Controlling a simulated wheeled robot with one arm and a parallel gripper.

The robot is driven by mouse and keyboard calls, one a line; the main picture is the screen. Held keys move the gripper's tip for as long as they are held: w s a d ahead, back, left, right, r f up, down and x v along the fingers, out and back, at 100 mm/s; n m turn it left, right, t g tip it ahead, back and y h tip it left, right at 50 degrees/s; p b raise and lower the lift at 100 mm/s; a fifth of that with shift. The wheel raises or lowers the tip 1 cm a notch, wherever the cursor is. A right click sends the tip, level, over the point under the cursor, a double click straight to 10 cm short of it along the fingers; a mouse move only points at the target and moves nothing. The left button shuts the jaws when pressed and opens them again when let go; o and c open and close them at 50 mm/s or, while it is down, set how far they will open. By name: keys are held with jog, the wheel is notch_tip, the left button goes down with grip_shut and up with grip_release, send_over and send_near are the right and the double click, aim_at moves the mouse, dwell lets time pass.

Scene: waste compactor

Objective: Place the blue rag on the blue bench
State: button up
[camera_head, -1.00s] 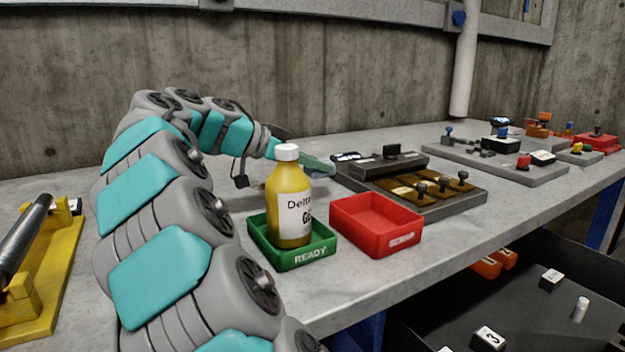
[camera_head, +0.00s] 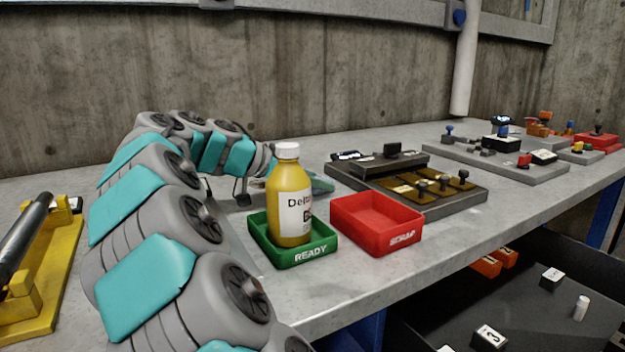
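I see no blue rag in this view. A long workbench (camera_head: 330,303) has a grey, speckled top and blue legs (camera_head: 603,208); I cannot tell whether it is the blue bench of the task. My arm reaches over its left part from the front. My gripper (camera_head: 321,184) is low over the bench top, behind a yellow bottle (camera_head: 289,210).
The bottle stands in a green READY tray (camera_head: 301,256), beside an empty red tray (camera_head: 378,236). Dark panels with levers (camera_head: 433,206) stand further right. A yellow stand (camera_head: 50,285) holds a metal rod at left. A dark bin (camera_head: 440,322) with small items lies below the bench's front edge.

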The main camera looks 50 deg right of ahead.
jog(key=shift+o, duration=1.3)
jog(key=shift+r+p, duration=0.3)
jog(key=shift+w+a, duration=0.15)
jog(key=shift+a, duration=0.2)
jog(key=v, duration=1.1)
jog(key=shift+a+r+b, duration=0.1)
jog(key=shift+b, duration=0.25)
